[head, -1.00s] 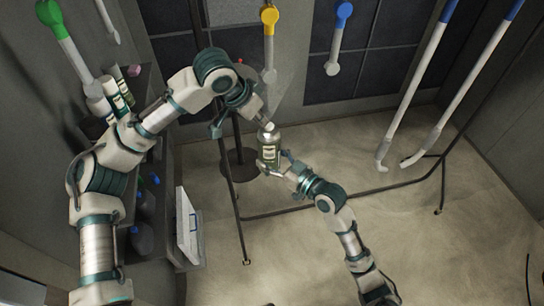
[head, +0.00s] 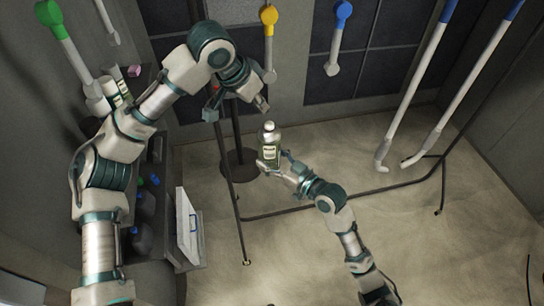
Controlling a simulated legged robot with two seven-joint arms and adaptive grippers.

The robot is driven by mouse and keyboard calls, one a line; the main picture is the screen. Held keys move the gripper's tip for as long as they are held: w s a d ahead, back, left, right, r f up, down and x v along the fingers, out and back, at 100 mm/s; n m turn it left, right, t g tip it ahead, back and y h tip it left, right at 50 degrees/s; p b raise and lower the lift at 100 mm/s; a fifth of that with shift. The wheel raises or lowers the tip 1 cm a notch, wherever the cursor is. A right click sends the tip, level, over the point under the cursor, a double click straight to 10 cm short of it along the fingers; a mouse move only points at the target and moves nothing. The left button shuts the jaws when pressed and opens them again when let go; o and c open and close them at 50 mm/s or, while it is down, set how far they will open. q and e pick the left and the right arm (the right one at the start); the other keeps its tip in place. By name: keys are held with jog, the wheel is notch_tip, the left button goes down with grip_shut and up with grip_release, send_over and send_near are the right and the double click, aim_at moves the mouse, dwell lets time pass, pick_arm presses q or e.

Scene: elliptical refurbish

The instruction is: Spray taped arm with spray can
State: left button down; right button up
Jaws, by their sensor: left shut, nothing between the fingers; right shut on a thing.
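I cannot tell which counts as taped.
Two long white poles with blue ends (head: 418,85) hang at the right. A thin dark rack frame (head: 330,208) runs low across the floor. Shelves with bottles (head: 143,240) and a white box (head: 187,225) stand at the left.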

pick_arm(q)
jog(key=shift+r, duration=0.1)
jog(key=v, duration=1.1)
jog(key=shift+a+r, duration=0.2)
jog(key=shift+r, duration=0.1)
